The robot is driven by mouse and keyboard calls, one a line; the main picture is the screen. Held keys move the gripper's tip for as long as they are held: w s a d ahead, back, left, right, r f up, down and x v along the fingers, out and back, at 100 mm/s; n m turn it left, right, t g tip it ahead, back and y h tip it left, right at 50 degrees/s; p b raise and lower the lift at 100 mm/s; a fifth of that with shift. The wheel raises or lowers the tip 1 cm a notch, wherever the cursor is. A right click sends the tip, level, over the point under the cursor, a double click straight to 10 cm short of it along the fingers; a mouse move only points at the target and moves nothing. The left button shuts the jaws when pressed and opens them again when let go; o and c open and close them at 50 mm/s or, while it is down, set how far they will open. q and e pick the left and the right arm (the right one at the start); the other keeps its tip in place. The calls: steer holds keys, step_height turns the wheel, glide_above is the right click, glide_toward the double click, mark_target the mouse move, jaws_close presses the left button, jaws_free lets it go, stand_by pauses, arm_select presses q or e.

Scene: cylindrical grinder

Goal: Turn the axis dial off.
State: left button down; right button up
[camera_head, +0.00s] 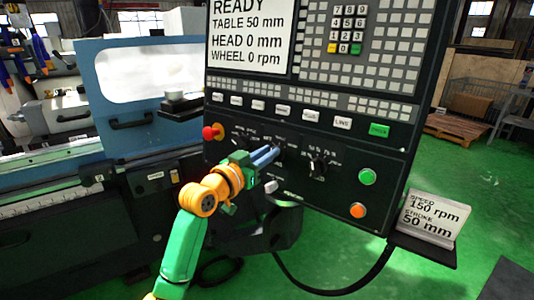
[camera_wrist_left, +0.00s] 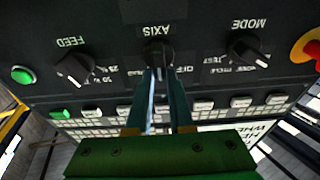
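The axis dial (camera_wrist_left: 158,52) is a black knob under the AXIS label, upside down in the left wrist view. In the head view the dial (camera_head: 279,147) is the middle of three on the black control panel, partly hidden by my left gripper. My left gripper (camera_head: 272,154) reaches up to the dial from the lower left. In the left wrist view its two fingers (camera_wrist_left: 161,76) are apart, with their tips on either side of the dial's lower part; contact is not clear. The dial's exact pointer setting is hard to read. My right gripper is not in view.
The mode dial (camera_wrist_left: 248,52) and feed dial (camera_wrist_left: 74,68) flank the axis dial. A red stop button (camera_head: 212,132), a green button (camera_head: 367,176) and an orange button (camera_head: 357,210) are on the panel. A sign (camera_head: 430,218) stands on a shelf at right.

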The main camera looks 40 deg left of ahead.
arm_select(q)
steer(key=shift+r+n+p, duration=0.15)
steer(key=shift+n+p, duration=0.85)
steer(key=shift+p, duration=0.15)
steer(key=shift+a+f+n+y+p, duration=0.2)
steer(key=shift+n+y+p, duration=0.25)
steer(key=shift+n+p, duration=1.35)
steer(key=shift+a+f+n+y+p, duration=0.15)
steer(key=shift+n+y+p, duration=0.3)
steer(key=shift+n+p, duration=1.3)
steer(key=c, duration=0.8)
jaws_free()
